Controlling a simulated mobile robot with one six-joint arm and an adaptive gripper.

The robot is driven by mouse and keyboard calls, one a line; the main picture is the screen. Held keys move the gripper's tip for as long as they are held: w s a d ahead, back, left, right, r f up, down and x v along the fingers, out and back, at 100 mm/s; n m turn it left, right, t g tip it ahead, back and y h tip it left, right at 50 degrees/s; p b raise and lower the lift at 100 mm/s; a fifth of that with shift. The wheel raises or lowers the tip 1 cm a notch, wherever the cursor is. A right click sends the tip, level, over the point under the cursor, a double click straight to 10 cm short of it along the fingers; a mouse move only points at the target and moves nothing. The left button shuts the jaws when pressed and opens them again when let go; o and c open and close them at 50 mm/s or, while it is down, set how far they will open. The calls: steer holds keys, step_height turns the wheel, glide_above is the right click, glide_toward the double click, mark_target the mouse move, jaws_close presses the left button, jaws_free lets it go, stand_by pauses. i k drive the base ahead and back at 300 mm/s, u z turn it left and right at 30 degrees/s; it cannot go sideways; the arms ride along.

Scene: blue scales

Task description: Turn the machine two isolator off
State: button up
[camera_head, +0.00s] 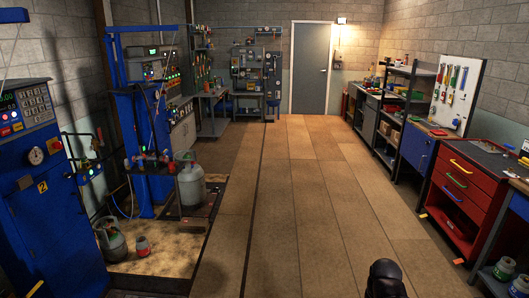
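A blue machine (70,230) with a yellow "2" label (42,187) stands at the left edge. On its front are a red rotary knob (54,146), which looks like the isolator, and a round white dial (36,156) beside it. The knob is too small to tell its position. A keypad and small red and blue buttons (12,128) sit higher up. My gripper's fingers are not visible. A black rounded part (385,278) at the bottom edge looks like part of my arm, well to the right of the machine.
A second blue machine (125,140) with gas cylinders (190,183) stands farther back left. Workbenches and a red drawer cabinet (455,200) line the right. The middle floor (300,220) is clear to the grey door (311,70).

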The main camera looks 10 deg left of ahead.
mark_target(57, 144)
steer(key=u, duration=0.2)
steer(key=i, duration=0.8)
steer(key=u, duration=0.65)
steer(key=i, duration=0.55)
steer(key=u, duration=0.95)
steer(key=i, duration=0.75)
steer(key=z, duration=0.75)
steer(key=k, duration=0.1)
steer(key=u, duration=3.3)
